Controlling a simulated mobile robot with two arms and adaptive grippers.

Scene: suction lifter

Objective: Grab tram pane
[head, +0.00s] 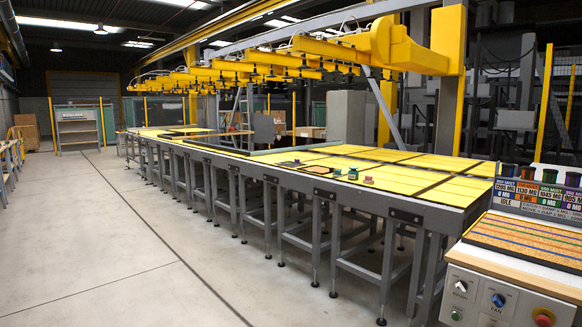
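A long work table (432,190) with a yellow top and grey steel legs runs from the right front to the back left. Yellow suction lifter beams (372,48) with several hanging cups stand above it. Dark-edged flat pieces lie on the table, one long dark strip (215,148) among them; I cannot tell which, if any, is the tram pane. Small green and pink items (353,174) sit near the front edge. Neither of my grippers is in view.
A control panel (478,290) with knobs and a red button stands at the right front, below labelled colour-topped holders (548,190). Open concrete floor (120,240) lies left of the table. A shelf unit (78,133) stands at the back left.

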